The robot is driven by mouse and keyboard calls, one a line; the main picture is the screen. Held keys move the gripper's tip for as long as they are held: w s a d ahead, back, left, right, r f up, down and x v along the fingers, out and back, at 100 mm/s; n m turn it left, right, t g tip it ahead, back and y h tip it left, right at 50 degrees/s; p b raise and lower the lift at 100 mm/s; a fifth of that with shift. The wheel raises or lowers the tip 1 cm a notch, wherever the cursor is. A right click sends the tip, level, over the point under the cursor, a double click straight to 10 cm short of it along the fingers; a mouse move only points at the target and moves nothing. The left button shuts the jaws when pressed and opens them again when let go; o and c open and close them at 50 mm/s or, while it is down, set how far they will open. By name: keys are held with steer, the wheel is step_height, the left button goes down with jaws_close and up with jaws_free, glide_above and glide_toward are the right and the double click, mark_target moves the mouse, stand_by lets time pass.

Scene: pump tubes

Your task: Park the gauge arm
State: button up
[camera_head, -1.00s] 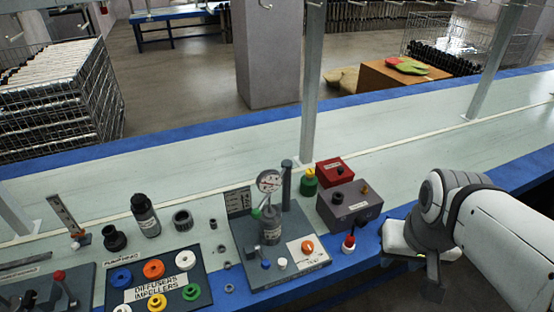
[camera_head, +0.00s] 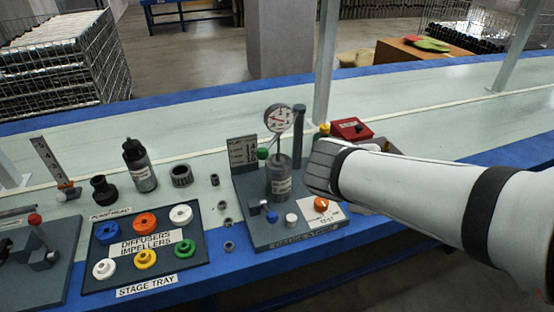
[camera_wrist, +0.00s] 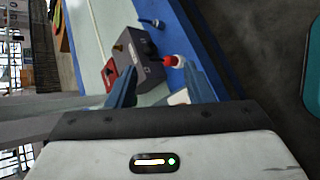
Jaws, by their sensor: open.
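The round white dial gauge (camera_head: 279,118) stands on a thin stem above a grey cylinder (camera_head: 280,180) on the test stand (camera_head: 262,228). A dark upright post (camera_head: 299,135) rises just right of the gauge. My arm reaches in from the right, its wrist end close to the right of the cylinder; I cannot tell whether they touch. My gripper's fingers are hidden in the head view. In the wrist view my gripper (camera_wrist: 163,88) is open, with nothing visible held, and faces a grey box (camera_wrist: 128,58) and a red-topped knob (camera_wrist: 172,61). The gauge is not visible there.
The stand carries an orange knob (camera_head: 321,204), a white knob (camera_head: 291,219) and a blue knob (camera_head: 272,216). A red box (camera_head: 351,129) is behind my arm. The stage tray (camera_head: 150,262) with coloured rings lies left.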

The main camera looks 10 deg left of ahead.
steer(key=w+a+f+n+t+y+b, duration=0.1)
steer(key=w+a+f+n+t+b, duration=0.2)
steer(key=a, duration=0.4)
steer(key=a+f+n+t+y+b, duration=0.1)
steer(key=a+n+t+y+b, duration=0.15)
steer(key=a+n+b, duration=0.35)
steer(key=n+t+y+b, duration=0.3)
steer(key=n+t+y, duration=0.1)
steer(key=n, duration=0.2)
glide_toward(261, 157)
steer(key=w, duration=0.4)
steer(key=shift+w+a+f+b, duration=0.1)
steer(key=shift+a+f+b, duration=0.05)
steer(key=shift+f+b, duration=0.15)
steer(key=w, duration=0.2)
steer(key=w+b, duration=0.1)
steer(key=w, duration=0.4)
steer(key=shift+w+a+r+b, duration=0.15)
steer(key=shift+w+a+b, duration=0.1)
steer(key=shift+b, duration=0.15)
steer(key=shift+c, duration=0.6)
jaws_close()
steer(key=shift+n, duration=0.3)
